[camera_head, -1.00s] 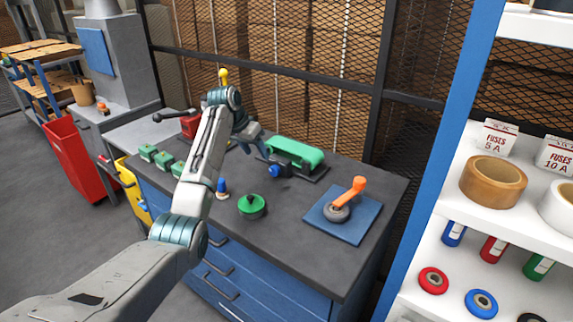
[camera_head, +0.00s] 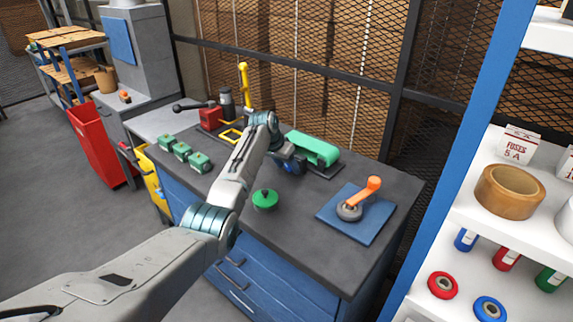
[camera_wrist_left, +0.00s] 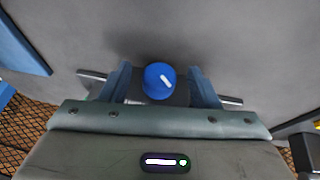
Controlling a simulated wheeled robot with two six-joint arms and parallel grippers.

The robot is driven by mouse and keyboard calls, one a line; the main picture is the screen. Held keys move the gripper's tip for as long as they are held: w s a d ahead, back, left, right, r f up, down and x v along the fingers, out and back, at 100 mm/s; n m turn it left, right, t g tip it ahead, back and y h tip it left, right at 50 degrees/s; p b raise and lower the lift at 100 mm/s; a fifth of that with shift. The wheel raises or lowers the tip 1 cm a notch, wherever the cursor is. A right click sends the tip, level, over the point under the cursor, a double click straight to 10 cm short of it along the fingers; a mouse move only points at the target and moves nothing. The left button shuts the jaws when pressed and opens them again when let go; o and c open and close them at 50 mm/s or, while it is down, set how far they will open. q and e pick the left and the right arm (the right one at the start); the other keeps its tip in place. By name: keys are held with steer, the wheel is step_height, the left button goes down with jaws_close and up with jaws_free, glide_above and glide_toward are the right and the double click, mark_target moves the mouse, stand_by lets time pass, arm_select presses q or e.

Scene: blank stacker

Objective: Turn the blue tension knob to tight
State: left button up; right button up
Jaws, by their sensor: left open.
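The blue tension knob (camera_wrist_left: 159,80) shows in the left wrist view as a round cap with a short white slanted mark. My left gripper (camera_wrist_left: 160,88) is open, with one blue finger on each side of the knob and a gap visible on both sides. In the head view my left gripper (camera_head: 290,163) is at the front of the green belt machine (camera_head: 313,149) on the dark bench. The knob is hard to tell from the gripper there. My right gripper is in neither view.
A green knob-topped disc (camera_head: 265,199) and a blue plate (camera_head: 355,213) with an orange crank (camera_head: 363,190) are on the bench. Several green blocks (camera_head: 183,150) and a red vise (camera_head: 210,115) are to the left. A white shelf (camera_head: 470,218) stands at right.

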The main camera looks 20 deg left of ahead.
arm_select(q)
steer(key=c, duration=1)
steer(key=y+p, duration=0.2)
steer(key=p, duration=0.1)
steer(key=shift+s+d+r+m+t, duration=0.1)
steer(key=shift+d+r+m+t, duration=0.1)
steer(key=shift+d+m+t, duration=0.15)
steer(key=shift+f+t+y+p, duration=0.2)
steer(key=shift+t+y+p, duration=0.15)
steer(key=shift+y+p, duration=0.55)
steer(key=o, duration=1)
steer(key=shift+r, duration=0.1)
